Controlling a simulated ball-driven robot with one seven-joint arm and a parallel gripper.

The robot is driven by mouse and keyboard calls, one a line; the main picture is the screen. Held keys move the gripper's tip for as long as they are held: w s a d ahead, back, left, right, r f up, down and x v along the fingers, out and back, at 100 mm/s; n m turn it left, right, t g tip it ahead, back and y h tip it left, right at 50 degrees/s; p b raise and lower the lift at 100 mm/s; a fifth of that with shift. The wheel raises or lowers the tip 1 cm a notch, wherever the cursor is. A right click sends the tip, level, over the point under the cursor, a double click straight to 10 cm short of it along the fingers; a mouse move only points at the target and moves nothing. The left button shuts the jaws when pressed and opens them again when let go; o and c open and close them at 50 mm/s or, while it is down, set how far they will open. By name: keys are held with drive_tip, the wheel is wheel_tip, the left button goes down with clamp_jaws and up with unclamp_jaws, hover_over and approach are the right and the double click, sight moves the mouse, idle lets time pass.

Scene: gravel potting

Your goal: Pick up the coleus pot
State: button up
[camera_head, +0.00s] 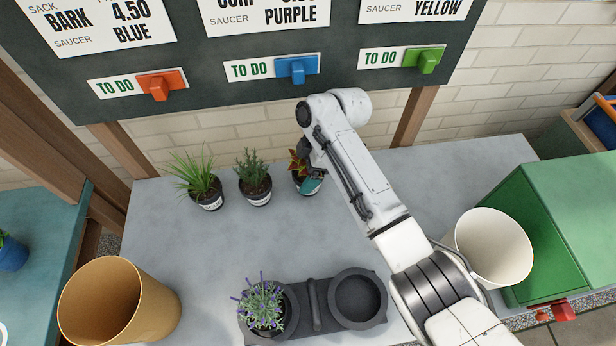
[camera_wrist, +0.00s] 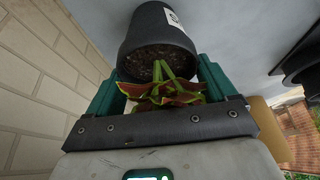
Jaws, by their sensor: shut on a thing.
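The coleus pot (camera_wrist: 150,28) is a black pot with a white label; its red and green coleus leaves (camera_wrist: 165,95) show in the wrist view. In the head view the coleus leaves (camera_head: 297,165) stand at the back of the grey table, right of two other potted plants, and my arm hides part of them. My gripper (camera_wrist: 160,75) has its teal fingers on both sides of the pot near its rim and is shut on it. In the head view my gripper (camera_head: 313,184) is partly hidden by my arm. I cannot tell whether the pot touches the table.
A grassy pot (camera_head: 208,202) and a small conifer pot (camera_head: 257,192) stand to the left. A dark twin-ring tray (camera_head: 317,318) holds a lavender pot (camera_head: 262,307) in front. A tan bin (camera_head: 122,310), a cream bin (camera_head: 490,250) and a green box (camera_head: 545,225) flank the table.

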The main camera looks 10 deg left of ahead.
sight(305, 173)
drive_tip(key=shift+c, duration=1.2)
drive_tip(key=shift+r, duration=0.45)
drive_tip(key=r, duration=0.2)
drive_tip(key=shift+s+r+b, duration=0.2)
drive_tip(key=shift+r+b, duration=0.1)
drive_tip(key=shift+b, duration=0.1)
drive_tip(key=s+d+r+p, duration=0.5)
drive_tip(key=s+r, duration=0.4)
drive_tip(key=s, duration=0.3)
drive_tip(key=shift+s+r, duration=0.25)
drive_tip(key=shift+s, duration=0.05)
